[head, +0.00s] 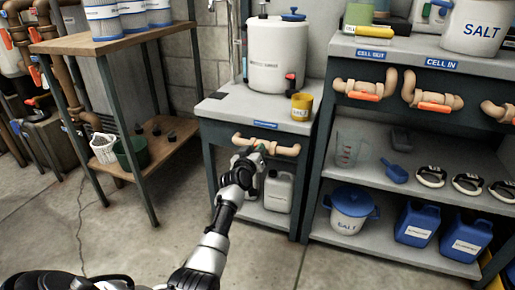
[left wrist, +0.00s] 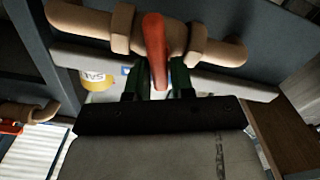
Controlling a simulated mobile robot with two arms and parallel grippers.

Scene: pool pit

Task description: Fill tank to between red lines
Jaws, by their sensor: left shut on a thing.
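A white tank (head: 277,60) with a dark label stands on a small grey bench. I cannot make out red lines or a liquid level on it. Below the bench top, a tan pipe valve (head: 284,149) runs along the front. My left gripper (head: 257,154) is at this valve. In the left wrist view, the valve's orange-red handle (left wrist: 156,45) stands between the dark green fingers of my left gripper (left wrist: 158,84), which is shut on it. In the head view my gripper hides the handle. My right gripper is not in view.
A yellow cup (head: 302,106) stands on the bench's right edge. A white jug (head: 279,192) is on its lower shelf. A counter (head: 420,54) with more orange-handled valves is at right, a wooden shelf (head: 95,42) at left. Concrete floor between is clear.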

